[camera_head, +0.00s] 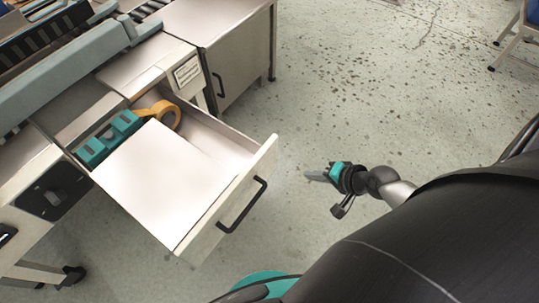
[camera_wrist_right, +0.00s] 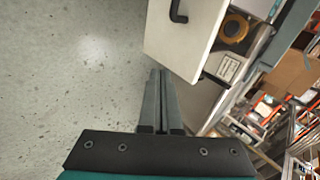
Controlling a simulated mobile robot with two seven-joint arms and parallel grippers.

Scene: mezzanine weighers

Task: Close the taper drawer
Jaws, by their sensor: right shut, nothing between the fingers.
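The taper drawer (camera_head: 232,198) stands pulled out from the machine in the head view, its front panel toward me with a dark bar handle (camera_head: 242,205). Inside lie a white flat sheet or box (camera_head: 165,180), a teal object (camera_head: 108,138) and a roll of orange tape (camera_head: 165,115). My right gripper (camera_head: 308,174) is shut and empty, to the right of the drawer front and apart from it in the head view. In the right wrist view its fingers (camera_wrist_right: 160,75) point toward the drawer front (camera_wrist_right: 185,35), whose handle (camera_wrist_right: 178,10) shows at the top. My left gripper is not in view.
A steel cabinet (camera_head: 235,55) with a door handle stands behind the drawer. A dark switch panel (camera_head: 52,192) is on the machine at left. The speckled floor (camera_head: 370,90) right of the drawer is clear. A blue-framed chair or stand (camera_head: 515,40) is at the far right.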

